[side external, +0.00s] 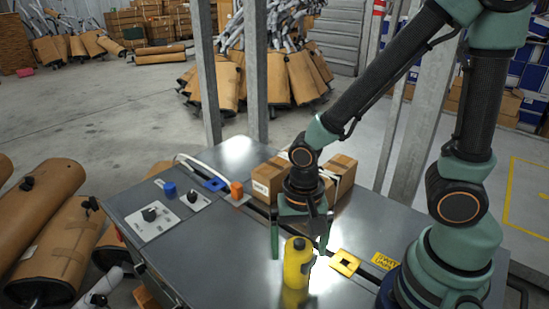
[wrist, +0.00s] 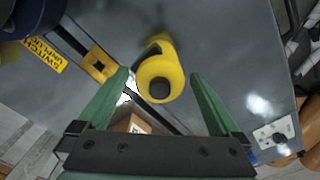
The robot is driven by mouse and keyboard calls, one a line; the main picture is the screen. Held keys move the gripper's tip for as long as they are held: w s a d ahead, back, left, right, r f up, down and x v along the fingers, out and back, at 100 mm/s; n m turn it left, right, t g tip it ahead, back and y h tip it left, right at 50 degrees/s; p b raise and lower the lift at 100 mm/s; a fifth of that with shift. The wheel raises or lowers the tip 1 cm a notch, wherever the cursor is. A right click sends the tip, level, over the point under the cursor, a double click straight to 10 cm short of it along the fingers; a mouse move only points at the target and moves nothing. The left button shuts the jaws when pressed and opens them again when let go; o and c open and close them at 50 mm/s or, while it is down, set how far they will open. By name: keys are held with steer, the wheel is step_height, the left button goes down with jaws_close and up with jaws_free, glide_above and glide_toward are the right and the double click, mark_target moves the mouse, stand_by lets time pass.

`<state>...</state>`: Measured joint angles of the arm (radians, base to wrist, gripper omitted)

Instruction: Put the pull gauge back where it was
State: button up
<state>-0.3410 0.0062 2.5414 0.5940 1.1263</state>
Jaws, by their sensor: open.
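The likely pull gauge is a yellow, bottle-shaped body with a black end (side external: 297,265), standing upright on the grey bench top (side external: 210,265). It also shows in the wrist view (wrist: 160,80), with its black end facing the camera and a dark curved part at its side. My gripper (side external: 299,255) is open and points down over it. In the wrist view, the green fingertips (wrist: 160,76) lie to either side of the yellow body, with gaps.
Cardboard boxes (side external: 262,182) stand on the bench behind my gripper. The bench's front left is bare. Posts rise behind.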

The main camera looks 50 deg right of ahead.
step_height(320, 180, up, 10)
steer(key=shift+f, duration=0.2)
steer(key=shift+w+d+r, duration=0.15)
steer(key=shift+w+r, duration=0.05)
steer(key=shift+r, duration=0.1)
steer(key=w+d+r+n+t, duration=0.4)
steer(key=d+r+n+t, duration=0.1)
steer(key=d+r+n, duration=0.2)
steer(key=shift+d+r+n+t, duration=0.35)
steer(key=shift+d+n, duration=0.25)
steer(key=shift+n, duration=0.4)
